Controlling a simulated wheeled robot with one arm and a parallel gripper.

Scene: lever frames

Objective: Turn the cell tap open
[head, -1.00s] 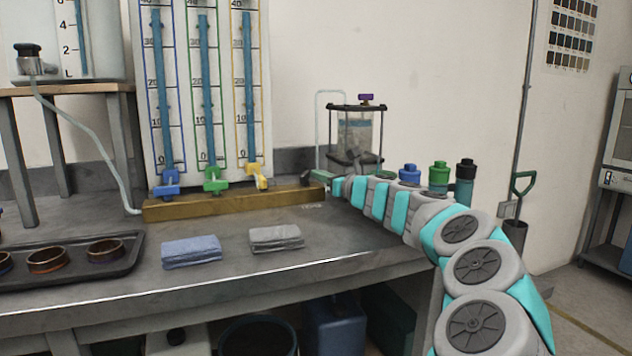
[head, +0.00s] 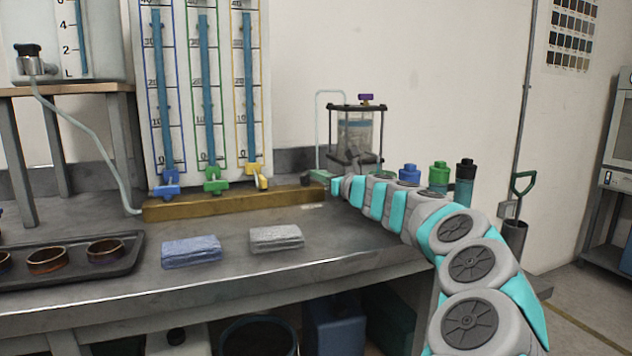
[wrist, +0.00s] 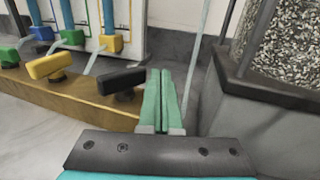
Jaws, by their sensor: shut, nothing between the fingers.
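My gripper (wrist: 160,82) is shut, its green fingers pressed together with nothing between them. A black tap handle (wrist: 121,81) sits on the brass bar (wrist: 70,99), near its right end, in the wrist view. The fingers are just right of the handle's end; I cannot tell if they touch it. The clear-walled cell (head: 354,135), with a purple tap (head: 366,97) on top, stands behind the gripper; its granular filling (wrist: 285,45) shows at right in the wrist view. No label shows which tap is the cell tap.
A yellow handle (wrist: 46,66) is left of the black one on the bar. Blue, green and yellow valves (head: 213,181) are under the gauge tubes. Two folded cloths (head: 191,251) and a tray (head: 128,273) lie in front. Capped bottles (head: 438,177) stand behind my arm.

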